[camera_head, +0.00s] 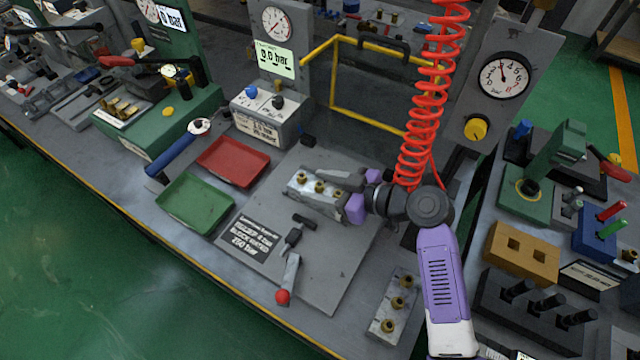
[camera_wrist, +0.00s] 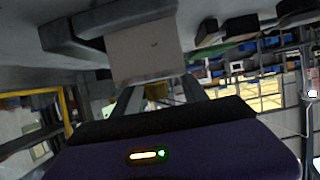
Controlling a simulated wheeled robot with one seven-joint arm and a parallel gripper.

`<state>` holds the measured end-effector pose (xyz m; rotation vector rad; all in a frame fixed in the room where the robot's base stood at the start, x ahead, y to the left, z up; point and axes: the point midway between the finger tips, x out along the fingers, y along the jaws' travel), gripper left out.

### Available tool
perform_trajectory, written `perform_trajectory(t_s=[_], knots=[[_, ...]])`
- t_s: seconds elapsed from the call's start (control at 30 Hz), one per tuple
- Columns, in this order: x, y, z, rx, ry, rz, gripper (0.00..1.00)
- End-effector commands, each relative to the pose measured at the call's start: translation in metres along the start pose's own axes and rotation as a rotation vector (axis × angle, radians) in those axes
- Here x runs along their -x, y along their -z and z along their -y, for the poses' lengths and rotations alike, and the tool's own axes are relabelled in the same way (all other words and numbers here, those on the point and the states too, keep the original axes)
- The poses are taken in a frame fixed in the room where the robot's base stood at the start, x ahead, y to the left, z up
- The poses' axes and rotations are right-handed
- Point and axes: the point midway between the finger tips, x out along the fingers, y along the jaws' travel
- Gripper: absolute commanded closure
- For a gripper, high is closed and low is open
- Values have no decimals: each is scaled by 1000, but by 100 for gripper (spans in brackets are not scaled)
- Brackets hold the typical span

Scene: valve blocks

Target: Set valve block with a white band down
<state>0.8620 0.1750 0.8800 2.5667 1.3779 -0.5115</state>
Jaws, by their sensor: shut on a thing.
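A pale grey valve block (camera_head: 300,184) with brass fittings on top is between the fingers of my gripper (camera_head: 327,189) in the head view. My gripper is shut on it, reaching in from the right above the grey plate. In the wrist view a plain pale face of the held block (camera_wrist: 146,52) shows beyond the fingers (camera_wrist: 155,92). I cannot clearly make out a white band, nor whether the block touches the plate. A second block with brass fittings (camera_head: 394,306) stands on the bench near the front, left of my purple forearm.
A red tray (camera_head: 233,162) and a green tray (camera_head: 195,204) lie left of the grey plate (camera_head: 335,262). A lever with a red knob (camera_head: 283,296) is at the plate's front. A red coiled hose (camera_head: 420,110) hangs by my wrist. The plate's right front is clear.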

Motion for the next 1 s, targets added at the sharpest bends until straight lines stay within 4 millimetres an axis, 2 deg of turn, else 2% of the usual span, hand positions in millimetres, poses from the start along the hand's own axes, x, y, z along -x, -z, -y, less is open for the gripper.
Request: perform_trajectory(t_s=[0.37, 0.4, 0.5, 0.9, 1.0], knots=[[-1, -1, -1, 3, -2, -5, 100], [-1, -2, 0, 1, -1, 0, 43], [-1, -2, 0, 1, -1, 0, 27], [1, 2, 0, 1, -1, 0, 27], [12, 0, -2, 0, -4, -2, 27]])
